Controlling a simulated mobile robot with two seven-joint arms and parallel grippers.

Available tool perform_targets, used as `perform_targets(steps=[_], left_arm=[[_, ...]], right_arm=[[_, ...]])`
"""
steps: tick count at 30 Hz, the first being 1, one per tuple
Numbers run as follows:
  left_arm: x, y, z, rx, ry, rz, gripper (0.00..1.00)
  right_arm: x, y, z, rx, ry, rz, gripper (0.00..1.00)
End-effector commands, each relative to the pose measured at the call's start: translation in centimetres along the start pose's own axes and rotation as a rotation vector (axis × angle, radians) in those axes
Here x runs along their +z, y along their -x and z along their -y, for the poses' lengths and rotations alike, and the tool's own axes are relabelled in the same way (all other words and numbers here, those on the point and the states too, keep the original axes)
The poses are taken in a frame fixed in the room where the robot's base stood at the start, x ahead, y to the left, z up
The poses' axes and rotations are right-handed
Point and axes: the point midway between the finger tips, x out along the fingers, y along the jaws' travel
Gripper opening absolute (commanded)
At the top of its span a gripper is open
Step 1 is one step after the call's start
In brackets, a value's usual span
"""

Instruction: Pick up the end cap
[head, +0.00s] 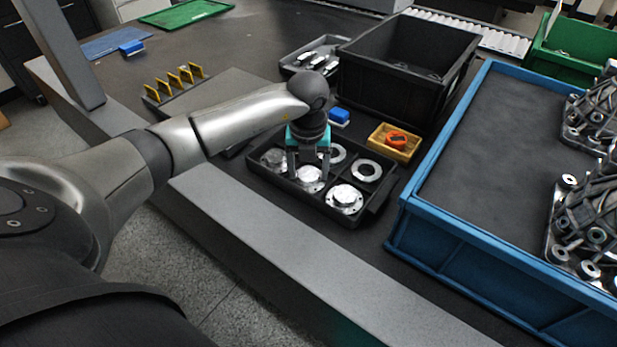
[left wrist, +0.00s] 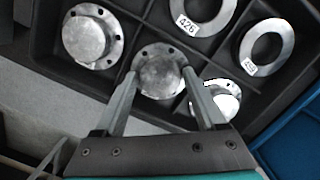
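Several metal parts sit in the compartments of a black divided tray (head: 379,196). The near row holds round flanged end caps: a left one (head: 272,157), a middle one (head: 311,180) and a right one (head: 345,198). In the left wrist view the middle end cap (left wrist: 160,76) lies just beyond and between the fingertips. My left gripper (head: 309,176) points down over the middle compartment. Its fingers (left wrist: 163,92) are apart, with a gap to each other and nothing visibly clamped. Whether they touch the cap's sides I cannot tell. My right gripper is not in view.
Flat rings (head: 367,170) lie in the tray's far row, with number labels in the left wrist view. A yellow bin (head: 393,152) with an orange part and a black crate (head: 408,60) stand behind. A large blue-rimmed crate (head: 440,247) is close on the right.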

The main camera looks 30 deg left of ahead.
Motion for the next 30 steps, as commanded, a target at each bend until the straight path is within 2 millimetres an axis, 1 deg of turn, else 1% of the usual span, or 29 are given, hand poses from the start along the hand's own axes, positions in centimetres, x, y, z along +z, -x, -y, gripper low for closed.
perform_targets(steps=[1, 2, 18, 19, 30], left_arm=[[0.00, 0.01, 0.00, 0.000, 0.000, 0.000, 0.66], [0.00, 0.01, 0.00, 0.000, 0.000, 0.000, 0.62], [0.02, 0.04, -0.01, 0.000, 0.001, 0.000, 0.01], [0.02, 0.04, -0.01, 0.000, 0.001, 0.000, 0.00], [0.10, 0.27, 0.01, -0.001, 0.001, 0.002, 0.00]], right_arm=[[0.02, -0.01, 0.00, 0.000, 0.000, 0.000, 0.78], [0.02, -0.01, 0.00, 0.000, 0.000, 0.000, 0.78], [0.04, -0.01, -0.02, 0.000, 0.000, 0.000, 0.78], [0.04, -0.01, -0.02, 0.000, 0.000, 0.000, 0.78], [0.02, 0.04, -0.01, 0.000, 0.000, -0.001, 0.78]])
